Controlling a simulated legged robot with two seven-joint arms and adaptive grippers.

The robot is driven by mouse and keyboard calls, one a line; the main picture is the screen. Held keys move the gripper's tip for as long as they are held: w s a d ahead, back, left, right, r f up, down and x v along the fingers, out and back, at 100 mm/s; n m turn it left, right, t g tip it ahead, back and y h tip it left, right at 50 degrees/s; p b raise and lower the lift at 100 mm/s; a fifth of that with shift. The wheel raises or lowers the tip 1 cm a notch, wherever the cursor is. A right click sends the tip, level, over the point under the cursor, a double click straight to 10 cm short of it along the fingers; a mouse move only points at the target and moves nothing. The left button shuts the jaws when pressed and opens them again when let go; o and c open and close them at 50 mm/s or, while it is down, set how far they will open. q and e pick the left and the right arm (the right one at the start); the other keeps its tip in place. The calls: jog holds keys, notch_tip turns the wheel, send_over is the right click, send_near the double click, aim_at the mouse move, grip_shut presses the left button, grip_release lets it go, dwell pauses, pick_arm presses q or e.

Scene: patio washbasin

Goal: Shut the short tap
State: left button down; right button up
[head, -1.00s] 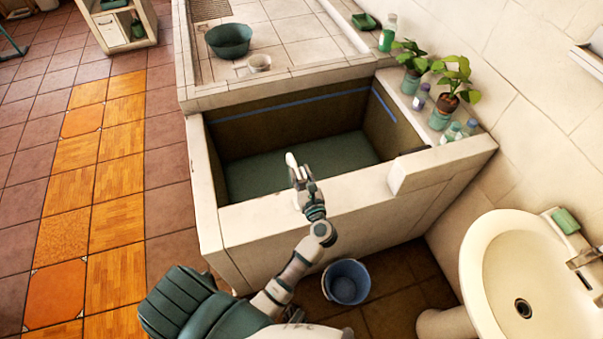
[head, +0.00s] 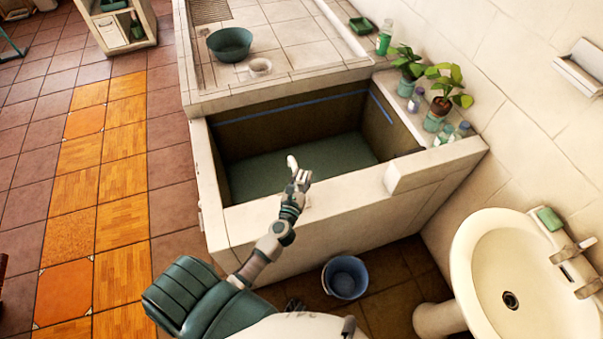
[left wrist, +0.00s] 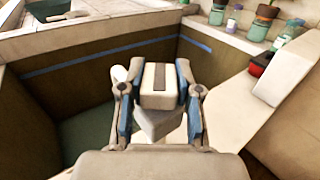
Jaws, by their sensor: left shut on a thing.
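Two metal tap fittings (head: 572,250) stand at the right edge of the washbasin (head: 468,265); which is the short tap I cannot tell. My left gripper (head: 301,180) is over the front wall of the tiled tank, well left of the washbasin. In the left wrist view its two fingers (left wrist: 158,100) stand on either side of a pale block with a dark stripe (left wrist: 158,78), shut on it. A white rounded piece (head: 292,163) shows beside the fingertips; I cannot tell what it belongs to.
The tank (head: 245,215) holds greenish water. Potted plants (head: 436,112) and small bottles line its right ledge. A blue bucket (head: 345,277) is on the floor.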

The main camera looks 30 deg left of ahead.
pick_arm(q)
jog(key=shift+a+r+m+h, duration=0.1)
jog(key=shift+r+m+h, duration=0.4)
jog(key=shift+h, duration=0.3)
jog(key=m+h, duration=0.1)
jog(key=h, duration=0.1)
jog(key=shift+w+f+m+t+h+p, duration=0.1)
jog(key=shift+f+m+t+h+p, duration=0.1)
jog(key=shift+m+t+h+p, duration=0.15)
jog(key=m+h, duration=0.2)
jog(key=h, duration=0.1)
jog(key=shift+f, duration=0.1)
jog(key=m+g+h+b, duration=0.1)
jog(key=h, duration=0.1)
jog(key=shift+m+h+b, duration=0.3)
jog(key=shift+m+h, duration=0.05)
jog(key=m+g+h+b, duration=0.1)
jog(key=m+h, duration=0.1)
jog(key=m+g+h+b, duration=0.1)
jog(key=h, duration=0.2)
jog(key=shift+m+g+b, duration=0.35)
jog(key=shift+m+b, duration=0.05)
jog(key=shift+m+g+h, duration=0.4)
jog(key=shift+h, duration=0.2)
pick_arm(e)
jog(key=w+a+r, duration=0.2)
jog(key=w, duration=0.7)
jog(key=shift+w+t, duration=0.3)
jog(key=shift+w, duration=0.1)
